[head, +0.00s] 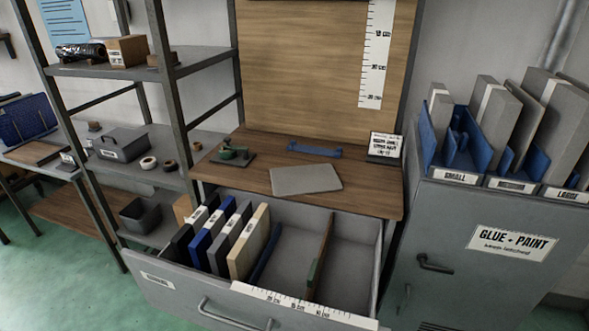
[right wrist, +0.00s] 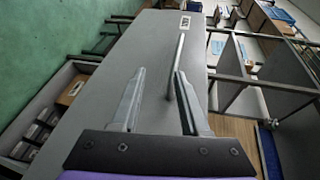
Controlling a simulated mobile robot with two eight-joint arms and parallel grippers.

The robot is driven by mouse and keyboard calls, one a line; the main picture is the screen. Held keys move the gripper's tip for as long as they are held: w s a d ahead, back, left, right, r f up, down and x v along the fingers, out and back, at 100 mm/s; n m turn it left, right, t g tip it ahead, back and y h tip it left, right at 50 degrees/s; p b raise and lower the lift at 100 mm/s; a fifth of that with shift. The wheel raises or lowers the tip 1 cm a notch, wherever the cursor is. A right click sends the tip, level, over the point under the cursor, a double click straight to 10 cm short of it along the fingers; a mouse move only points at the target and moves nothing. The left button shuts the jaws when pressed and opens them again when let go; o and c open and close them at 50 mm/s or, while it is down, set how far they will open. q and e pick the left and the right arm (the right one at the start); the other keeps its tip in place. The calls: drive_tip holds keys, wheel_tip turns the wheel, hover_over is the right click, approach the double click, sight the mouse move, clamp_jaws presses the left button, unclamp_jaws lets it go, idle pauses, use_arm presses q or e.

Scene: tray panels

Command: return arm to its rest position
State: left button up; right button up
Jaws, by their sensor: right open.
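My right gripper (right wrist: 159,75) shows in the right wrist view with its two fingers apart and nothing between them. Beyond the fingers is a grey front with a bar handle (right wrist: 179,62) and a small label (right wrist: 185,22); I cannot tell whether the fingers touch it. Neither gripper shows in the head view, and my left gripper is in no view. In the head view a grey drawer (head: 180,300) stands open below the wooden worktop (head: 365,190).
A thin grey panel (head: 306,179), a blue handle-shaped part (head: 314,149) and a green-black tool (head: 234,155) lie on the worktop. A grey cabinet (head: 470,275) stands at the right with panels sorted in blue racks on top. Metal shelving (head: 205,60) stands at the left.

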drive_tip(key=s+d+f+n+g+h, duration=0.2)
drive_tip(key=s+d+f+n+h, duration=0.15)
drive_tip(key=d+h, duration=0.45)
drive_tip(key=s+d+f+n+g+h, duration=0.3)
drive_tip(key=d+n+h, duration=0.1)
drive_tip(key=d, duration=0.9)
use_arm(q)
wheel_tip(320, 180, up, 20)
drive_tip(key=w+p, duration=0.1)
drive_tip(key=p, duration=1.6)
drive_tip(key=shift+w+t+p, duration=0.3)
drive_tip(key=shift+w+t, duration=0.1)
use_arm(e)
wheel_tip(320, 180, up, 20)
drive_tip(key=w+t, duration=0.1)
drive_tip(key=shift+w+d, duration=0.15)
drive_tip(key=shift+d, duration=0.2)
